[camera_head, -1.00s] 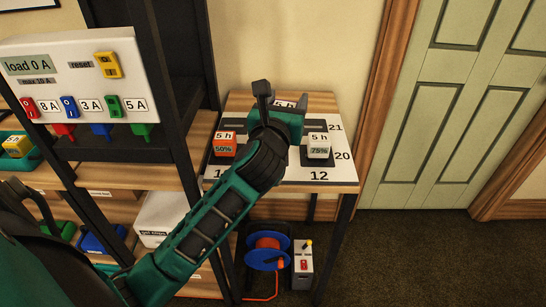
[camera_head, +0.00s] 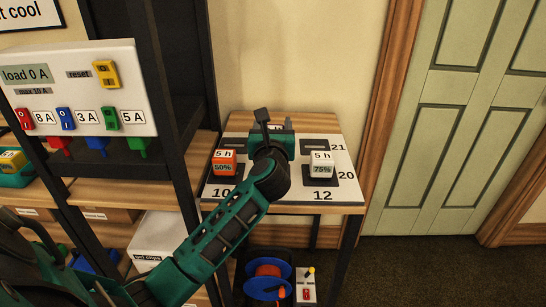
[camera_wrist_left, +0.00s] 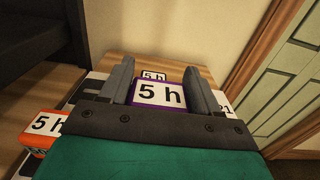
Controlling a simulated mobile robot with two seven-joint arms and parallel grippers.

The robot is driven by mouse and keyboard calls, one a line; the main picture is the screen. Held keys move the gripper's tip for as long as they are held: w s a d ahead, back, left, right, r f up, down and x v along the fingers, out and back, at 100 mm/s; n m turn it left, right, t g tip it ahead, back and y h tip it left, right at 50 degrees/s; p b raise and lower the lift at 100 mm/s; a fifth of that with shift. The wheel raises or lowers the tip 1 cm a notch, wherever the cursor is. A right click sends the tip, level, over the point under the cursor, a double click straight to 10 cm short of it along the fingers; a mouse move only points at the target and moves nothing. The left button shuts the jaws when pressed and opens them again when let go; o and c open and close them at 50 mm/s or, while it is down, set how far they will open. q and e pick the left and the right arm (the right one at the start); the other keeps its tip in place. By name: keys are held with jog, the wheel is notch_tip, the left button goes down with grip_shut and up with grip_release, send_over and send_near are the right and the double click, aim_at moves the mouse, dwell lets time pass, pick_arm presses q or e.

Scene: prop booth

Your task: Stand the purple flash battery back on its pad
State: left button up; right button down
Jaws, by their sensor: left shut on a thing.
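The purple flash battery (camera_wrist_left: 160,105) shows in the left wrist view as a purple-edged block with a white "5 h" label. My left gripper (camera_wrist_left: 159,90) has one finger on each side of it and is shut on it. In the head view my left gripper (camera_head: 273,135) is over the middle of the white numbered board (camera_head: 285,190) and hides the purple battery. I cannot tell whether the battery touches the board. Dark pads are on the board, one bare at the back right (camera_head: 315,146). The purple battery's own pad cannot be made out. My right gripper is not in view.
An orange battery (camera_head: 224,164) marked 50% stands on the board's left, and a white one (camera_head: 321,166) marked 75% on its right. Another "5 h" label (camera_wrist_left: 153,75) shows behind the purple battery. A dark shelf post (camera_head: 182,110) stands left of the table.

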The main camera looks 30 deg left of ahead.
pick_arm(q)
notch_tip(320, 180, down, 3)
jog(key=shift+r+b, duration=0.1)
jog(key=shift+b, duration=0.2)
notch_tip(320, 180, down, 4)
jog(key=shift+r+b, duration=0.2)
jog(key=shift+b, duration=0.45)
jog(key=shift+f, duration=0.3)
jog(key=o, duration=1.4)
jog(key=shift+o, duration=0.2)
jog(key=s+d+f+m+t+h, duration=0.1)
jog(key=s+d+m+t+h, duration=0.1)
jog(key=s+d+m+h, duration=0.75)
jog(key=s+d+f+m+t+h, duration=0.1)
jog(key=s+d+f+m+t, duration=0.35)
jog(key=m, duration=1.05)
jog(key=s+d+f+m+g, duration=0.2)
jog(key=s+f+m+g, duration=0.3)
jog(key=f+m, duration=0.3)
jog(key=s+d+f+m+g+h, duration=0.1)
jog(key=s+f+m+g, duration=0.5)
jog(key=m, duration=0.6)
jog(key=shift+d+f, duration=0.5)
jog(key=shift+f, duration=0.45)
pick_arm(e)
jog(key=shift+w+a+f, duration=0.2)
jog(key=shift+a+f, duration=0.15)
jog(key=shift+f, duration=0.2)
